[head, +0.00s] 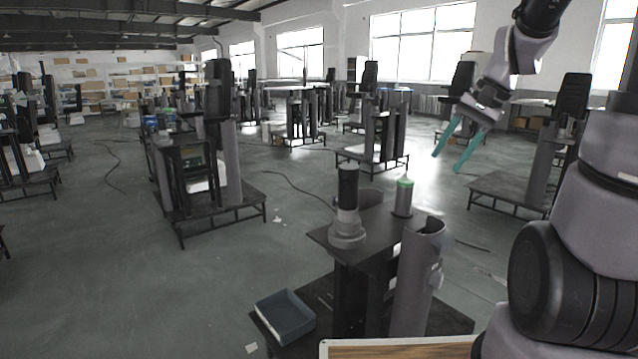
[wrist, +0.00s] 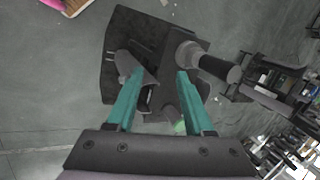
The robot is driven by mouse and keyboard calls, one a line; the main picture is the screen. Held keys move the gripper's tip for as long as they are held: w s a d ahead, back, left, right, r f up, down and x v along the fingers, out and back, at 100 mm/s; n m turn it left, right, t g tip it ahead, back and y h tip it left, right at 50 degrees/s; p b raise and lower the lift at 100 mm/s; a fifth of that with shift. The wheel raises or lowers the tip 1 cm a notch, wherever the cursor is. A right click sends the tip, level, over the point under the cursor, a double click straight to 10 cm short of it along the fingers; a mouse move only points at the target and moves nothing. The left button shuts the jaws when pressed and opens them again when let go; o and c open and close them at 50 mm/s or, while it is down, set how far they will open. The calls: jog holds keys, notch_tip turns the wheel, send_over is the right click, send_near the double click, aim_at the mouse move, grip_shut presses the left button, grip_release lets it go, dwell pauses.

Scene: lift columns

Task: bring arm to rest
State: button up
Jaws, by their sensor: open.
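My gripper (head: 458,149) is at the upper right of the head view, raised in the air with its two teal fingers spread apart and nothing between them. It also shows in the wrist view (wrist: 160,98), open and empty, above the nearest workstation. That workstation's dark top (head: 372,232) stands below and left of the gripper in the head view. My arm comes in from the right edge.
A blue-grey bin (head: 285,316) sits lower down. A wooden board edge (head: 400,348) is at the bottom. Open floor (head: 120,260) lies left.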

jog(key=s+a+r+n+t+h, duration=0.2)
jog(key=s+r+t, duration=0.3)
jog(key=s+r, duration=0.3)
jog(key=s+a+n, duration=0.1)
jog(key=s, duration=0.2)
jog(key=shift+r+n, duration=0.3)
jog(key=shift+r, duration=0.1)
jog(key=shift+s+a, duration=0.1)
